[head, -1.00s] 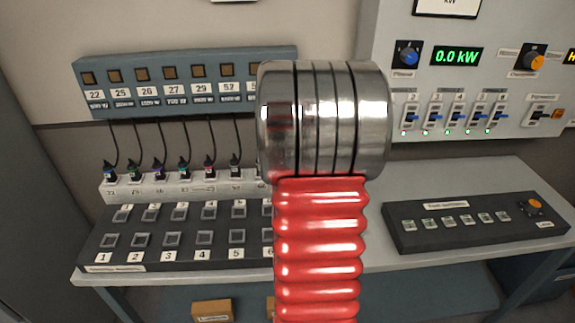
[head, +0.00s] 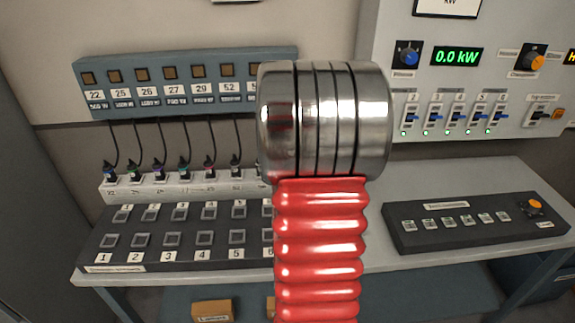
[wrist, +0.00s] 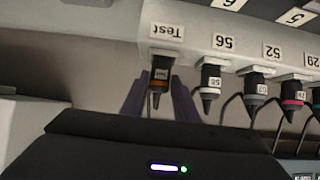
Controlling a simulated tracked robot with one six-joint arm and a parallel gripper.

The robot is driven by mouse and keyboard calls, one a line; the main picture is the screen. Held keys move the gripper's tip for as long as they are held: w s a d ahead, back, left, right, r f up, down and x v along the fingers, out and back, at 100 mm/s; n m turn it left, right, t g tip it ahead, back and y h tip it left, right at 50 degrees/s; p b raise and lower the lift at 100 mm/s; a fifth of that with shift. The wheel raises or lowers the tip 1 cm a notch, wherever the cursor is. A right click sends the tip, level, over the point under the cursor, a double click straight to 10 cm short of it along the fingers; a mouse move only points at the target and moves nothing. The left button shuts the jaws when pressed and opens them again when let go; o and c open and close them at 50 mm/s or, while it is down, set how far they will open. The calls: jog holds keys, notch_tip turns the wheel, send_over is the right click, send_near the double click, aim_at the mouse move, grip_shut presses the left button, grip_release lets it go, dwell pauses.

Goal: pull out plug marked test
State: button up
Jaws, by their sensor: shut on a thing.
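My gripper (wrist: 155,88) is shut on this plug, with a purple-grey finger on each side. In the head view my red and metal arm hides the gripper and the Test plug.
Beside it is the plug marked 56 (wrist: 211,80), with several more along the row. In the head view cables hang from a blue numbered box (head: 185,85). A dark switch board (head: 172,240) lies in front. A grey fader panel (head: 480,75) stands at right.

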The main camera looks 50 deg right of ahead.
jog(key=shift+r, duration=0.3)
jog(key=shift+r, duration=2.1)
